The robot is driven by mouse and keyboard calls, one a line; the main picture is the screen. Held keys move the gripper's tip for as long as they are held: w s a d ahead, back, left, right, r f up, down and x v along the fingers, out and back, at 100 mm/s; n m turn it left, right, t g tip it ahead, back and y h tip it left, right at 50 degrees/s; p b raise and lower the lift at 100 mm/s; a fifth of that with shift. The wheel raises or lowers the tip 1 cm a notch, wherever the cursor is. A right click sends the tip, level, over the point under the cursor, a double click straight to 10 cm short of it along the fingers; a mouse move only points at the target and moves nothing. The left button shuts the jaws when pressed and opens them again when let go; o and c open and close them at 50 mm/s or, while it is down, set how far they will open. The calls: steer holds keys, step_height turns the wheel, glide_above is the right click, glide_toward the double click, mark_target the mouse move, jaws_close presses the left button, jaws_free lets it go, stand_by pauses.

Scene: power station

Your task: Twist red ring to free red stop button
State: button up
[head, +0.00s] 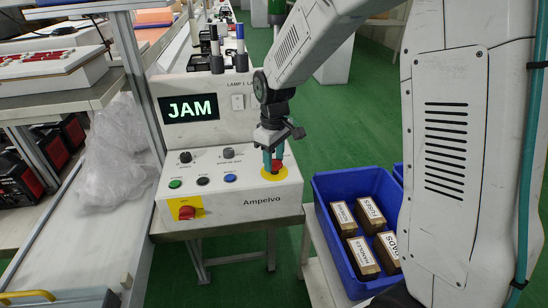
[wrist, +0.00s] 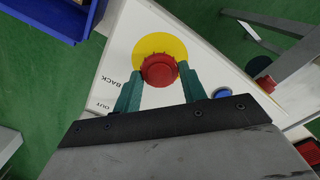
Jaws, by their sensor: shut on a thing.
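The red stop button with its ribbed red ring (wrist: 158,70) sits on a round yellow plate (wrist: 160,44) on the white control panel. In the head view the button (head: 276,166) is partly hidden by my gripper, at the right of the panel's sloped face. My gripper (head: 272,160) reaches down over it with teal fingers. In the wrist view my gripper (wrist: 158,80) has one finger on each side of the red ring, shut on it. Whether the button is pressed in or out cannot be told.
The panel (head: 225,205) has a display (head: 188,108) reading JAM, several small buttons and a red switch on a yellow plate (head: 186,208). A blue crate (head: 335,262) with several labelled boxes stands at the right. A plastic bag (head: 115,150) hangs at the left.

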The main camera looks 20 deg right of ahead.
steer(key=m, duration=0.4)
steer(key=shift+m, duration=0.4)
stand_by(0.4)
steer(key=o, duration=1)
steer(key=shift+d+r, duration=0.1)
steer(key=shift+r, duration=3.8)
